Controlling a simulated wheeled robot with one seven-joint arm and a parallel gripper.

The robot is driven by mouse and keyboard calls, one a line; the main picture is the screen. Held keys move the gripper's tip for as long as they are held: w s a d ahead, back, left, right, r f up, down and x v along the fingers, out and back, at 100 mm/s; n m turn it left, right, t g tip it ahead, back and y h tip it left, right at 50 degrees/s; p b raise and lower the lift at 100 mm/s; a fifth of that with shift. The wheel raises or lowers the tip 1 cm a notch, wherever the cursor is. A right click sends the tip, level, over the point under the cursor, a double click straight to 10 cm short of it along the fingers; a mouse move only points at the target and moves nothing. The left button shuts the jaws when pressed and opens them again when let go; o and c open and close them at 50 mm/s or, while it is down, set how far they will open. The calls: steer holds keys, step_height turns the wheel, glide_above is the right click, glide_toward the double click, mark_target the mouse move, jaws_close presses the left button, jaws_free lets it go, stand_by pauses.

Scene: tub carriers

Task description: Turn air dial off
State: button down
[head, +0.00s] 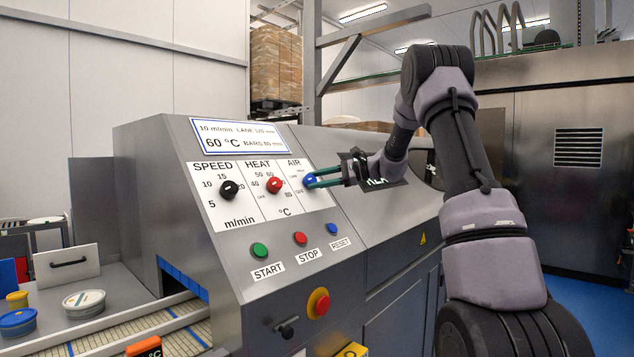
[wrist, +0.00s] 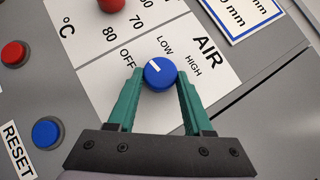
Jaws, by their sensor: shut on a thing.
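The air dial is a round blue knob (head: 309,180) under the AIR label on the sloped control panel (head: 330,240). It also shows in the wrist view (wrist: 160,76), with a short white mark on its face. The mark lies on the upper-left part of the face, on the side of OFF and LOW; I cannot tell exactly which label it points at. My gripper (head: 314,181) has its two green fingers on either side of the knob, shut on it. In the wrist view, the fingertips (wrist: 160,84) touch its left and right sides.
The black speed dial (head: 229,190) and red heat dial (head: 274,185) sit left of the air dial. Green START (head: 260,251), red STOP (head: 300,238) and blue RESET (head: 333,228) buttons lie below. A red emergency button (head: 318,303) is on the front face.

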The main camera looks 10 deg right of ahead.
steer(key=shift+w+r+n+g, duration=0.15)
steer(key=shift+n+g, duration=0.65)
steer(key=shift+n, duration=0.4)
steer(key=shift+c, duration=1.5)
jaws_free()
steer(key=shift+d, duration=0.1)
steer(key=v, duration=1)
steer(key=shift+d+r, duration=0.25)
steer(key=shift+r, duration=0.05)
